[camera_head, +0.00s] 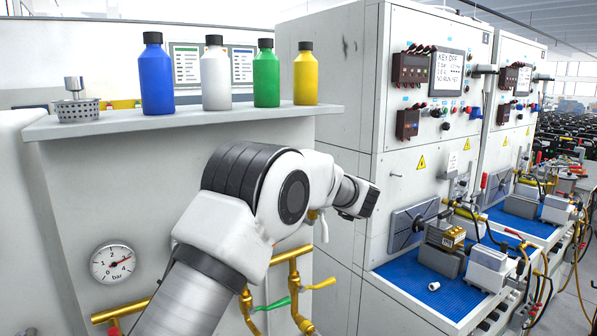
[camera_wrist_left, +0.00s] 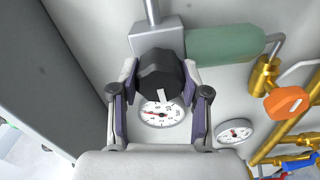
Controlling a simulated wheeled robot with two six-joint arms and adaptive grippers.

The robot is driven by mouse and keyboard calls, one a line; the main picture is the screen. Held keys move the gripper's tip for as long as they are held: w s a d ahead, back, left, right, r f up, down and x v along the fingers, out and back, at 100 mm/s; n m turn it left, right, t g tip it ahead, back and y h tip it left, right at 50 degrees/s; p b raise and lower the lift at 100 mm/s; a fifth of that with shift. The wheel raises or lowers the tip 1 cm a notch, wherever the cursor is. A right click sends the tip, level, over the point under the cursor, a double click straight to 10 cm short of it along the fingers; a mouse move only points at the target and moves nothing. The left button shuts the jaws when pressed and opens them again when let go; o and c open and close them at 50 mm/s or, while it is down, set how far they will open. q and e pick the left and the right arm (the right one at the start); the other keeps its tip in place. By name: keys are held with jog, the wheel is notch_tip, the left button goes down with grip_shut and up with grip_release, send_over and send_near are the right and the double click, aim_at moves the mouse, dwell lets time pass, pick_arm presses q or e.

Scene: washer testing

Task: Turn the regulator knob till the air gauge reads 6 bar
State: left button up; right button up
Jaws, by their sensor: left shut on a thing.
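The black regulator knob (camera_wrist_left: 158,76) sits in the left wrist view, between the two fingers of my left gripper (camera_wrist_left: 161,98), which is shut on it. A short white mark shows on the knob's near edge. Just below the knob is a round white gauge (camera_wrist_left: 162,114) with a red needle pointing left; its numbers are too small to read. In the head view my left arm crosses the panel, and its fingers and the knob are hidden. My right gripper is not in view.
A green cylinder (camera_wrist_left: 226,48) and brass pipes with an orange handle (camera_wrist_left: 287,102) are right of the knob. In the head view, a shelf (camera_head: 190,120) holds several bottles above my arm. A test cabinet (camera_head: 425,170) stands to the right.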

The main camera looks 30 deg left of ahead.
pick_arm(q)
jog(key=shift+r, duration=0.25)
jog(key=o, duration=1.1)
jog(key=shift+o, duration=0.2)
jog(key=shift+w+a+f, duration=0.1)
jog(key=shift+f, duration=0.1)
jog(key=v, duration=1.2)
jog(key=shift+f, duration=0.1)
